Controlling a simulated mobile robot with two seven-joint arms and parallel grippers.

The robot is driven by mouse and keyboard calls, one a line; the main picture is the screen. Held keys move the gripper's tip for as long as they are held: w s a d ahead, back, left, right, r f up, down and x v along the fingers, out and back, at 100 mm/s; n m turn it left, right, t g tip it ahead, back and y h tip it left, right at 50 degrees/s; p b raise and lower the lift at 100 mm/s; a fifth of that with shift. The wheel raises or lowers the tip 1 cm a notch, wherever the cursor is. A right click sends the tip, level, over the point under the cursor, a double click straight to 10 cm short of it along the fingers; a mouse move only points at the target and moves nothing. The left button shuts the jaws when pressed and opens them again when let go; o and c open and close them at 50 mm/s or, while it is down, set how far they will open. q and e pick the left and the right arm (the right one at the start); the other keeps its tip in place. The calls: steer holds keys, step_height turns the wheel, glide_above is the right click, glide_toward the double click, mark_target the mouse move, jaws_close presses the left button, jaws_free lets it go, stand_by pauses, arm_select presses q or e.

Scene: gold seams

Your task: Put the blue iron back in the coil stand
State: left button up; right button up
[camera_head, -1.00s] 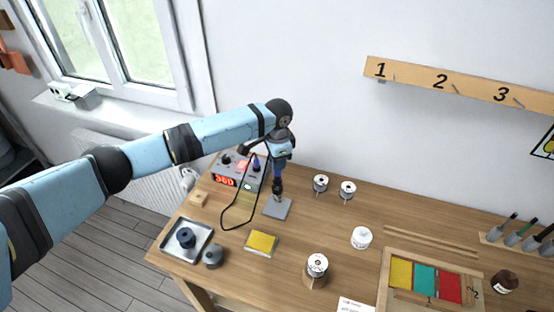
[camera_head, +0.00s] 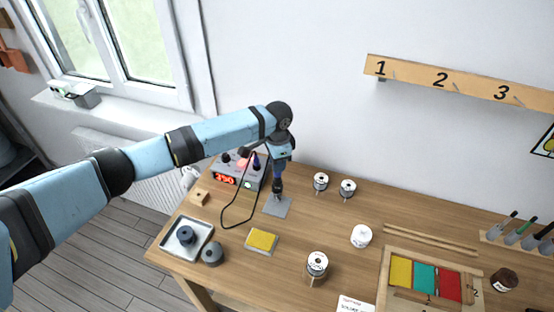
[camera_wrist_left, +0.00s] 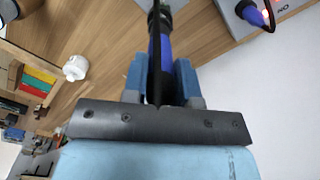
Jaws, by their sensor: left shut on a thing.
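My left gripper (camera_head: 280,168) is shut on the blue iron, whose blue handle (camera_wrist_left: 160,55) shows between the fingers in the left wrist view. The iron points down over a grey square plate (camera_head: 272,208) on the table. A dark upright part (camera_head: 277,190) stands over this plate below the gripper, probably the coil stand. A dark rounded part also shows at the iron's far end in the left wrist view (camera_wrist_left: 160,14). I cannot tell whether the tip is inside the coil. My right gripper is not in view.
A grey station (camera_head: 226,170) with a red display stands behind left, and a black cord (camera_head: 224,222) loops from it. A yellow sponge (camera_head: 261,240), a metal tray (camera_head: 170,239) and solder spools (camera_head: 320,181) lie around. The wood between plate and white jar (camera_head: 361,236) is clear.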

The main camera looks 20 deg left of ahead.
arm_select(q)
steer(key=shift+f, duration=0.95)
steer(key=o, duration=1.5)
steer(key=shift+r, duration=3.5)
